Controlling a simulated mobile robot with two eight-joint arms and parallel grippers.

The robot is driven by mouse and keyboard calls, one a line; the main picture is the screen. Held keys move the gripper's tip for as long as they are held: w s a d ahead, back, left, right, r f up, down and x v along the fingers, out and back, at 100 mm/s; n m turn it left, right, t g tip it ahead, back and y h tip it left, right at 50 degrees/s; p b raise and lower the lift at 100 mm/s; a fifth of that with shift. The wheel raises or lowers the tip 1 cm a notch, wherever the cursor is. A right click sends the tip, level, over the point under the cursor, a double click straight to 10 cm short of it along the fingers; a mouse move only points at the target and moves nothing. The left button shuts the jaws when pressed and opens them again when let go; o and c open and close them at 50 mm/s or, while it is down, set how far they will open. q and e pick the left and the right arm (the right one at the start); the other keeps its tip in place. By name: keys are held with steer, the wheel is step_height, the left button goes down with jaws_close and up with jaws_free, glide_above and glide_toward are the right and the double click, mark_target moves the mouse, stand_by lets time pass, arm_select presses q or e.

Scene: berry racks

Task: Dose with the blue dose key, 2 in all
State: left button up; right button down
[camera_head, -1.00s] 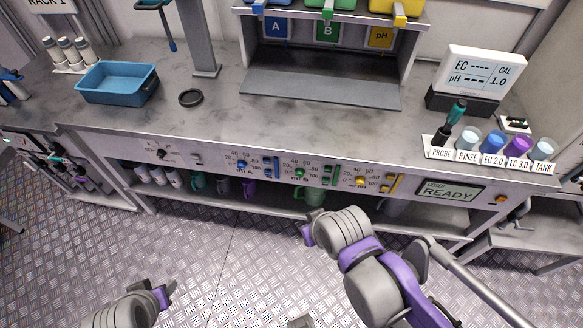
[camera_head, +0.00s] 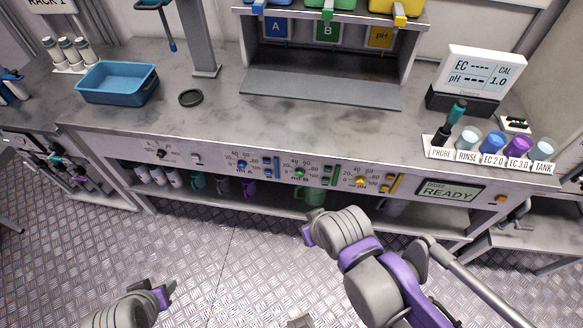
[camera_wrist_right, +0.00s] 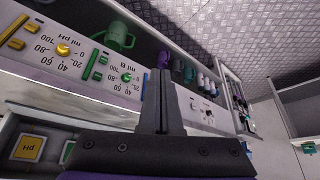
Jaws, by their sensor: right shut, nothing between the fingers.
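The blue dose key (camera_head: 271,167) is on the bench's front panel, right of the blue knob (camera_head: 242,165) of dial A. The panel's doser display (camera_head: 450,192) reads READY. My right gripper (camera_head: 308,230) is in front of and below the panel, apart from it in the head view.
Green keys (camera_head: 329,175) and yellow keys (camera_head: 394,184) sit farther right on the panel; green keys (camera_wrist_right: 97,62) also show in the right wrist view. Mugs stand on the shelf below. A blue tray (camera_head: 118,83) and a black ring (camera_head: 190,97) lie on the bench.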

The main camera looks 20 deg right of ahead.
mark_target(268, 172)
arm_select(q)
steer(key=shift+f, duration=0.1)
arm_select(e)
steer(key=shift+f, duration=0.1)
arm_select(q)
step_height(268, 172, down, 20)
steer(key=s+b, duration=0.1)
steer(key=b, duration=1.6)
steer(key=shift+s+g+b, duration=0.35)
steer(key=shift+s+g, duration=0.05)
arm_select(e)
steer(key=w+a+f+m+t, duration=0.1)
steer(key=w+a+f+t, duration=0.1)
steer(key=w+f, duration=0.8)
steer(key=w+a+f+m+t, duration=0.1)
steer(key=w+a+f+t, duration=0.2)
steer(key=w+f, duration=0.8)
steer(key=shift+w+a+t+y, duration=0.35)
steer(key=shift+t+y, duration=0.05)
steer(key=shift+t, duration=0.6)
arm_select(q)
steer(key=shift+f, duration=0.25)
arm_select(e)
steer(key=w+d, duration=0.5)
steer(key=w, duration=0.2)
steer(key=shift+w, duration=0.15)
steer(key=shift+w+d, duration=0.1)
